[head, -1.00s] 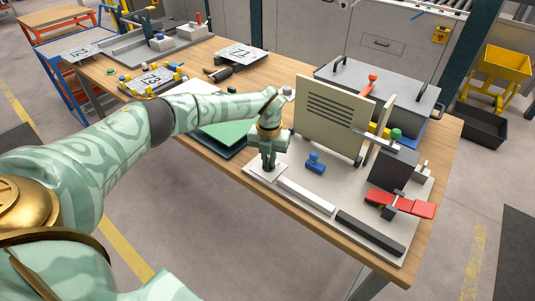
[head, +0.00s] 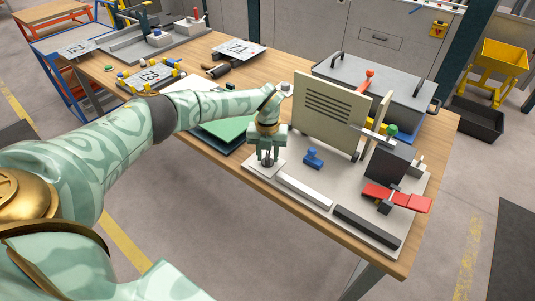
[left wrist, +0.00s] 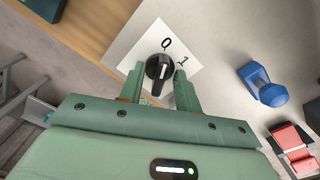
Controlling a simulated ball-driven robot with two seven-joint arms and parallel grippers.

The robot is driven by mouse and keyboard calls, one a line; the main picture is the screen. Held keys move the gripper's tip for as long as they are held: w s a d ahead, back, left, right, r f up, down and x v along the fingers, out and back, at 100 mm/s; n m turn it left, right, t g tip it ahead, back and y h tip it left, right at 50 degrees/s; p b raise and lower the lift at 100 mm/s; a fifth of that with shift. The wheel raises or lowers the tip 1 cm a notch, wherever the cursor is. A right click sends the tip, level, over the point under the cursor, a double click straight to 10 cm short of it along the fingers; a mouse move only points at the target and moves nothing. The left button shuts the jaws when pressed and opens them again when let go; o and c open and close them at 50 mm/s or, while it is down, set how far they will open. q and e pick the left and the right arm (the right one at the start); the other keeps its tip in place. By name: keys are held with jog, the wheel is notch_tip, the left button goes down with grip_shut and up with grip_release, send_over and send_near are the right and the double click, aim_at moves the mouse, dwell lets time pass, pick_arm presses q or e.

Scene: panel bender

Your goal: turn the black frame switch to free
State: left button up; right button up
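The black frame switch (left wrist: 159,69) is a round knob on a white square plate (left wrist: 135,40) marked 0 and 1. Its white pointer line points toward the 0. In the head view the plate (head: 254,168) lies at the near left corner of the grey fixture base, and the knob is mostly hidden by my gripper. My left gripper (head: 267,161) points down over the switch. In the left wrist view its two fingers (left wrist: 159,75) stand apart, one on each side of the knob; I cannot tell whether they touch it. My right gripper is not in view.
A blue clamp-like part (head: 313,157) and a beige slotted panel (head: 327,115) stand close right of the gripper. A white bar (head: 304,192), a dark bar (head: 366,227) and a red-handled part (head: 395,198) are farther right. A green sheet (head: 222,130) lies left.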

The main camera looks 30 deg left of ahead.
aim_at(268, 155)
pick_arm(q)
notch_tip(268, 155, up, 16)
jog(key=p, duration=0.3)
dwell(0.7)
